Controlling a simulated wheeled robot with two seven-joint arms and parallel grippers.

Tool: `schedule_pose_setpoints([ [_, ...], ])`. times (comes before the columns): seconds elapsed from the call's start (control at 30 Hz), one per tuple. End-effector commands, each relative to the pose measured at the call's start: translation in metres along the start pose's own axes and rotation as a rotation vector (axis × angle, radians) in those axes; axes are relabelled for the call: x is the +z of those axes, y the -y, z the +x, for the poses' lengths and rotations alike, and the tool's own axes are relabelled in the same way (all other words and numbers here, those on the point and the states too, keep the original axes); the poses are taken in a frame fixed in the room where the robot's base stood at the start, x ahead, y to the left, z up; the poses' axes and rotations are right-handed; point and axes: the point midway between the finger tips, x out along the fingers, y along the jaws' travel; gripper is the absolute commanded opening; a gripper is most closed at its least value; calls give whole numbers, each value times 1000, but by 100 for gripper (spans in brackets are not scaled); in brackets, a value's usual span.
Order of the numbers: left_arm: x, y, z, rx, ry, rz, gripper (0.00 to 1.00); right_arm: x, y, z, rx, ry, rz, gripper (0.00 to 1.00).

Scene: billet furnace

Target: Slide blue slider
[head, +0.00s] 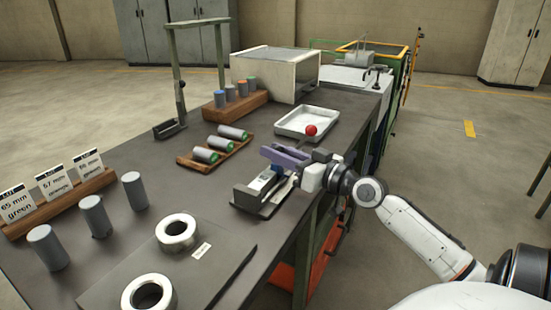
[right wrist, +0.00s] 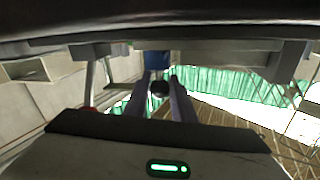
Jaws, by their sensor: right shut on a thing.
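A small grey and black fixture (head: 250,196) stands near the table's right edge in the head view. The blue slider (head: 265,174) is a small blue part on top of it, mostly hidden under my right gripper. In the right wrist view a blue block (right wrist: 157,60) shows at the fingertips, with a dark round knob (right wrist: 160,88) in front of it. My right gripper (head: 270,158) has purple fingers above the fixture. Its fingers (right wrist: 158,92) are on either side of the knob, shut on it. My left gripper is not in view.
A white tray (head: 290,121) with a red ball (head: 311,130) is behind the gripper. Wooden racks with grey cylinders (head: 206,154) lie to the left. Two metal rings (head: 177,230) lie on a dark plate in front. A furnace-like box (head: 262,72) stands at the back.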

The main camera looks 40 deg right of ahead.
Motion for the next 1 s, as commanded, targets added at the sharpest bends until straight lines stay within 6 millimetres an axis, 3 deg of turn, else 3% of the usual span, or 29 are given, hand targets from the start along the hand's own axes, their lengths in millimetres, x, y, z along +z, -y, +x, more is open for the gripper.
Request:
schedule_pose_setpoints([
  [0.13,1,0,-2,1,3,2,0,-4,-5,0,11,-7,-3,0],
  [0.17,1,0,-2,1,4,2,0,-4,-5,0,11,-8,-3,26],
  [0.27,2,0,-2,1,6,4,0,-4,-5,0,10,-7,-3,41],
  [0.67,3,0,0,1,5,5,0,0,-3,-7,8,-2,-2,41],
  [1.0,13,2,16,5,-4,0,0,4,-4,-61,9,-2,-1,41],
])
